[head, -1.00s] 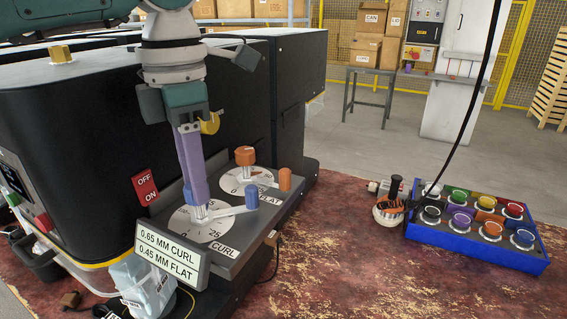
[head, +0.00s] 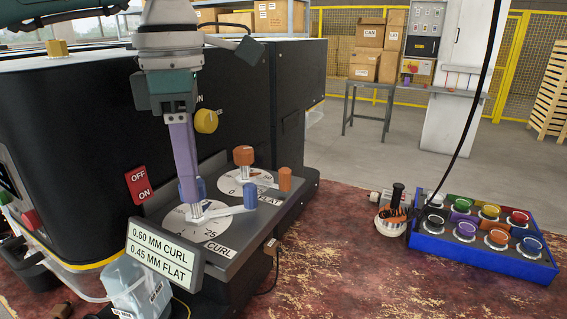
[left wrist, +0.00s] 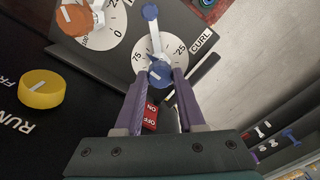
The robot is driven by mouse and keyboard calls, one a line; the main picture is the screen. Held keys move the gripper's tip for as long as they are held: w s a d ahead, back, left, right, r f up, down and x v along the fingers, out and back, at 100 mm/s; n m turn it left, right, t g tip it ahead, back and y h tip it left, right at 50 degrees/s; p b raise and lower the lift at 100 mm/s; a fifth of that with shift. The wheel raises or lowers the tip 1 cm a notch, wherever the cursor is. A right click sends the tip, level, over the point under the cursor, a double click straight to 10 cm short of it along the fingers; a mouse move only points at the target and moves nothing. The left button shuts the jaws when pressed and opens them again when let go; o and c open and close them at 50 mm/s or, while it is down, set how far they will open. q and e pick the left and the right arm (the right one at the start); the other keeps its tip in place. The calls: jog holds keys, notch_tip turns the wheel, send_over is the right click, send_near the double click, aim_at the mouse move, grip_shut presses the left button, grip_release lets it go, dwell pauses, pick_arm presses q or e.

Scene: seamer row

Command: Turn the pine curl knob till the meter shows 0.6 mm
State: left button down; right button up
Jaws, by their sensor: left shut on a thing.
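The blue curl knob (left wrist: 160,75) sits on a white dial marked CURL, with a pointer line on its top. In the head view it is mostly hidden behind my purple fingers. My left gripper (left wrist: 160,84) is shut on the curl knob from above; it also shows in the head view (head: 188,190). The meter (head: 162,254) at the front of the panel reads 0.60 MM CURL and 0.45 MM FLAT. A pale arm with a blue end (head: 250,196) lies beside the curl dial. My right gripper is not in view.
The orange flat knob (head: 243,156) and an orange-ended arm (head: 285,180) stand just behind. A yellow RUN knob (head: 206,121) and a red OFF/ON switch (head: 138,186) are on the black machine. A blue tray (head: 480,258) of several coloured round pieces lies right.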

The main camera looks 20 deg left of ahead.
pick_arm(q)
jog(key=c, duration=0.5)
grip_release()
notch_tip(320, 180, up, 10)
jog(key=b, duration=0.2)
jog(key=shift+b, duration=0.4)
